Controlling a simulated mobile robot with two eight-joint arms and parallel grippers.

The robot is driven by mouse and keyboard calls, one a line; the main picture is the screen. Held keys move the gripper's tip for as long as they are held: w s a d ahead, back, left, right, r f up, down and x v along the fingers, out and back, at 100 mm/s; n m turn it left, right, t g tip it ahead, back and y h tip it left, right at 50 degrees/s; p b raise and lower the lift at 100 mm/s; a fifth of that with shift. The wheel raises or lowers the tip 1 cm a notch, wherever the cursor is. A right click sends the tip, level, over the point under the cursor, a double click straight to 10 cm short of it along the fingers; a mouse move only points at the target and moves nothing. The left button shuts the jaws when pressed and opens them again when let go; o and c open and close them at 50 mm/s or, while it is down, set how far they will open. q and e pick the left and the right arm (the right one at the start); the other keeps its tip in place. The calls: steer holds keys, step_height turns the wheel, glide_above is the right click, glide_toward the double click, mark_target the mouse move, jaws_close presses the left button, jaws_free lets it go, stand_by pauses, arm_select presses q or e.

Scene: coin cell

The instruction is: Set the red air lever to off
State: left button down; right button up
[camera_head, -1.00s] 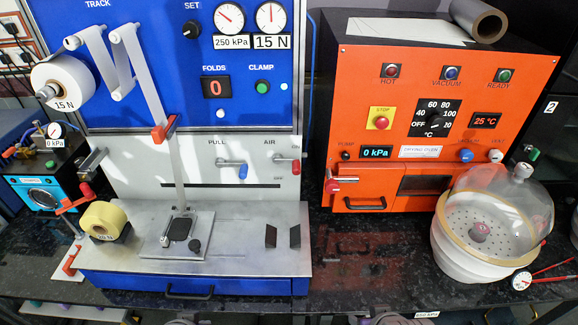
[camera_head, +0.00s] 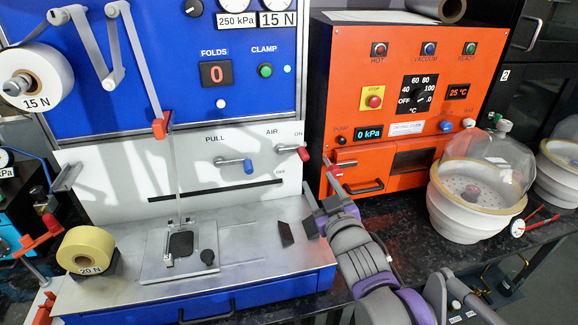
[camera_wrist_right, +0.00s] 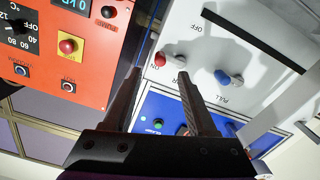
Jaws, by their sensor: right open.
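The red air lever (camera_head: 304,154) is on the white panel of the blue machine. Its arm points right, with its red tip below the ON label (camera_head: 299,134) and above the OFF label (camera_head: 280,171). My right gripper (camera_head: 317,193) is in front of the panel, below and slightly right of the lever. In the right wrist view, the open fingers (camera_wrist_right: 162,72) point toward the panel, and the red tip (camera_wrist_right: 160,59) appears between their ends. Nothing is held, and contact cannot be told. My left gripper is out of view.
The blue pull lever (camera_head: 249,166) sits left of the air lever. The orange oven (camera_head: 400,110) with its red-tipped side lever (camera_head: 335,172) stands close to the right. A domed white vessel (camera_head: 465,205) is farther right.

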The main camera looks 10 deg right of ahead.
mark_target(306, 158)
steer(key=w, duration=1.1)
steer(key=shift+w+a+r, duration=0.2)
steer(key=shift+a+r, duration=0.15)
jaws_close()
